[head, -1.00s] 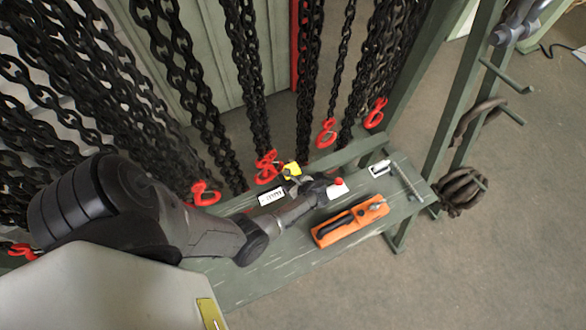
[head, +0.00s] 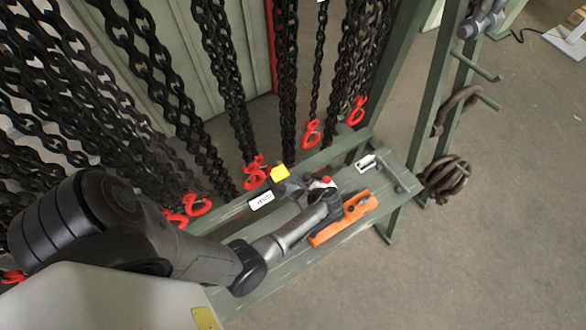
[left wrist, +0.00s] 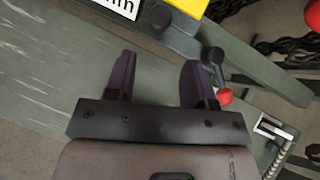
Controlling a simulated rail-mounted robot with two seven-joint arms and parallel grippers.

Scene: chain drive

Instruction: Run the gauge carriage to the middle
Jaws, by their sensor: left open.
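The gauge on the green bench shows a white label (head: 262,200) with printing, a yellow block (head: 280,172) and a red knob (head: 327,181). In the left wrist view the label (left wrist: 118,5), ending in "mm", and the yellow block (left wrist: 190,5) are at the top edge. A dark lever (left wrist: 214,62) with the red knob (left wrist: 224,96) is right of the fingers. My left gripper (left wrist: 157,65) is open and empty, with bare bench showing between its fingers. In the head view it (head: 303,189) is beside the gauge and partly hides it. My right gripper is not in view.
A green rack post stands right.

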